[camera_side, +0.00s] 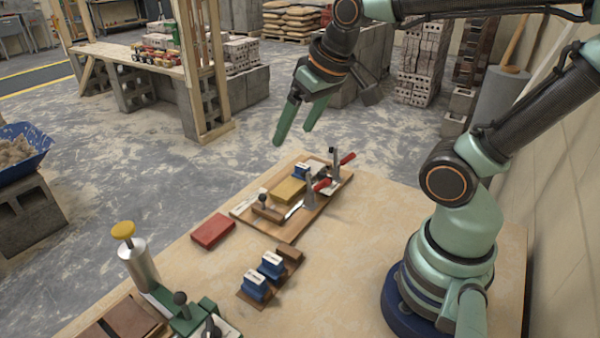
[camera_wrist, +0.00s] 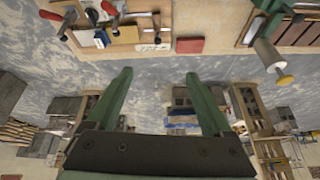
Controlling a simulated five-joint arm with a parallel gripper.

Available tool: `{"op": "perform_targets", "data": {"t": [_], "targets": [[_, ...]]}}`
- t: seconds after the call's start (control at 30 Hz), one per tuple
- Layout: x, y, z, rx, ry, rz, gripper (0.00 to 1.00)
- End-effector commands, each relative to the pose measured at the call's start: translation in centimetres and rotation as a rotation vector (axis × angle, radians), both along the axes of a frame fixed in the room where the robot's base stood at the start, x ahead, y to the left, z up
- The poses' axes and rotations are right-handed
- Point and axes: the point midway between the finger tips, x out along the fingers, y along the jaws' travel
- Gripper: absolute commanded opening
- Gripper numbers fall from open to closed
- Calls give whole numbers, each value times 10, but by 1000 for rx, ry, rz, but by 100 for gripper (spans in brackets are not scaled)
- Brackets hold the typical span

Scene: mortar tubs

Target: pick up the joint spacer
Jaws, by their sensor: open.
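Two blue blocks with white tops, the nearer (camera_side: 254,287) and the farther (camera_side: 271,265), stand on a small brown rack on the table. A similar blue block (camera_side: 301,172) sits on the wooden clamp board (camera_side: 310,219); it also shows in the wrist view (camera_wrist: 102,39). These may be joint spacers, but I cannot tell which one is meant. My gripper (camera_side: 293,135) is open and empty. It hangs in the air beyond the clamp board, well above it. In the wrist view its green fingers (camera_wrist: 158,75) are spread wide with nothing between them.
A yellow block (camera_side: 287,191) lies on the clamp board among red-handled toggle clamps (camera_side: 345,158). A red block (camera_side: 213,231) lies left of the board. A silver cylinder with a yellow knob (camera_side: 134,262) stands at the left edge. The table right of the rack is bare.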

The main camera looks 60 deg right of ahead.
Motion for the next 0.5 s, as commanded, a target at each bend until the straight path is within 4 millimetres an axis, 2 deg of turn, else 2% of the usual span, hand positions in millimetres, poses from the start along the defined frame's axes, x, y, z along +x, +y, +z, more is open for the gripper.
{"op": "perform_targets", "data": {"t": [0.27,0.5], "targets": [[47,-50,-6,137,138,-448,85],[82,-104,-32,236,241,-855,85]]}}
